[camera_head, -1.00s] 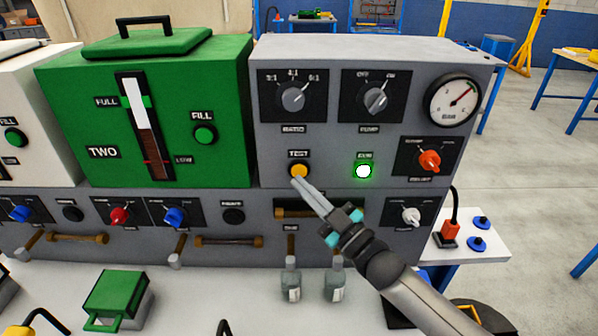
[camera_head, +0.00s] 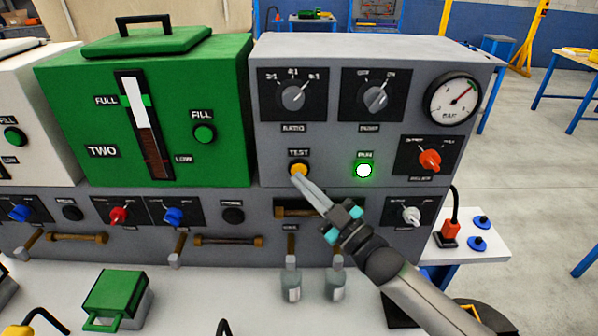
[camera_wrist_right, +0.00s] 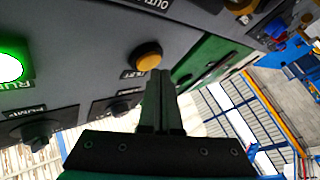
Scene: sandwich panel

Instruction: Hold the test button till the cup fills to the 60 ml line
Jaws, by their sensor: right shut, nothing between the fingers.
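The yellow TEST button (camera_head: 298,169) is on the grey panel (camera_head: 330,150), under the RATIO knob. My right gripper (camera_head: 298,178) is shut and empty, with its fingertips at the button's lower edge. In the right wrist view, the closed fingers (camera_wrist_right: 160,75) point at the yellow button (camera_wrist_right: 147,55); I cannot tell whether they touch or press it. Two small clear bottle-like vessels (camera_head: 291,281) (camera_head: 335,281) stand below the panel under thin spouts. No 60 ml line can be made out on them. My left gripper is not in view.
The green RUN lamp (camera_head: 364,170) is lit. A green tank (camera_head: 205,90) marked TWO stands left of the panel. A gauge (camera_head: 452,100) and a red knob (camera_head: 430,160) are at the right. A green box (camera_head: 116,296) lies on the bench at the front left.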

